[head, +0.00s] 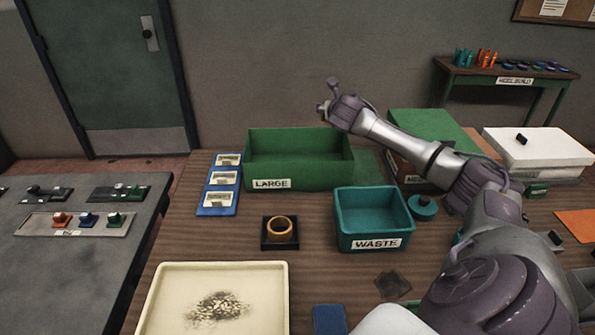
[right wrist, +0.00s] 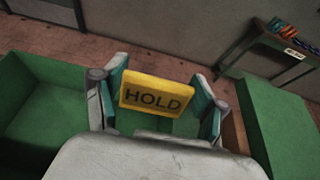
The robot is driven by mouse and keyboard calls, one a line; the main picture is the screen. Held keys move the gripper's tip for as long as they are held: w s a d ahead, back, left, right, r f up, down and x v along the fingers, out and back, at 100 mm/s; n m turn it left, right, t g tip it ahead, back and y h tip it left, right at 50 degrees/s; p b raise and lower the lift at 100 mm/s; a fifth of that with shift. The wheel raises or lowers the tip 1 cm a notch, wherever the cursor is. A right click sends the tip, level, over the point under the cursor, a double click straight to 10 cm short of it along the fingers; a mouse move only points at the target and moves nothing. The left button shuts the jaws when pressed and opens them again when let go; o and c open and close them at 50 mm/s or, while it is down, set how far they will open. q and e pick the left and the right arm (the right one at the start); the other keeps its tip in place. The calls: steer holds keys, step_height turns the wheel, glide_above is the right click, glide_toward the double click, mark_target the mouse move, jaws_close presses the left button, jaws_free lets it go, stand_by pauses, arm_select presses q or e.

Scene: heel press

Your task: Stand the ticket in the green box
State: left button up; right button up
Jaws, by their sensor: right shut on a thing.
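A yellow ticket marked HOLD (right wrist: 157,97) is upright between the fingers of my right gripper (right wrist: 160,90), which is shut on it. In the head view my right gripper (head: 332,106) is raised above the back right part of the green box (head: 298,157), which carries a LARGE label. The right wrist view shows the green box (right wrist: 35,105) below and behind the ticket, with its green floor visible under it. The ticket is too small to make out clearly in the head view. My left gripper is not in view.
A teal WASTE bin (head: 372,220) stands in front of the green box. A blue card holder (head: 220,185) is on its left. A dark box with a green lid (head: 430,125) stands to the right, beneath my right arm. A cream tray (head: 160,300) lies at the front.

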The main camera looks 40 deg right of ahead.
steer(key=w+a+f+p, duration=0.3)
steer(key=a+f, duration=0.8)
steer(key=shift+f, duration=0.25)
steer(key=shift+f, duration=0.45)
steer(key=o, duration=0.7)
steer(key=shift+o, duration=0.2)
steer(key=shift+r, duration=0.1)
steer(key=shift+r, duration=0.3)
steer(key=b+v, duration=0.1)
steer(key=v, duration=1.1)
steer(key=shift+r, duration=0.3)
